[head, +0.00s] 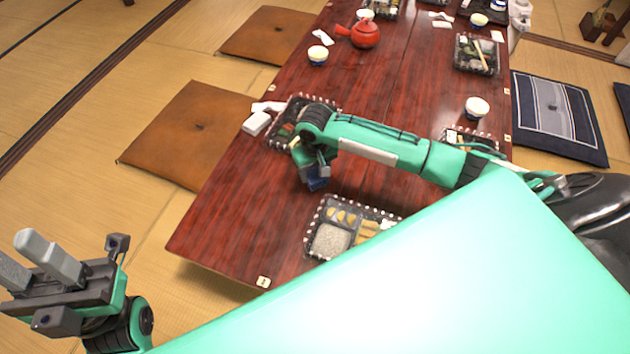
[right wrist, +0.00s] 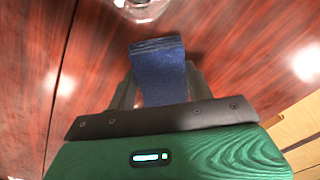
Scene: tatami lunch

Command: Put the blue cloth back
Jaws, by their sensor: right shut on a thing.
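The blue cloth (right wrist: 160,72) is a dark blue folded piece held between the fingers of my right gripper (right wrist: 160,88) in the right wrist view. In the head view my right gripper (head: 314,176) is over the red-brown table, with a bit of the blue cloth (head: 317,184) showing below it. I cannot tell whether the cloth touches the table. My left gripper (head: 50,262) is at the lower left of the head view, over the floor, with its two grey fingers apart and nothing between them.
The long table (head: 215,228) holds a bento box (head: 340,232) in front and another (head: 280,138) beside my right forearm. A red teapot (head: 365,34) and cups stand farther back. Brown cushions (head: 180,135) lie left.

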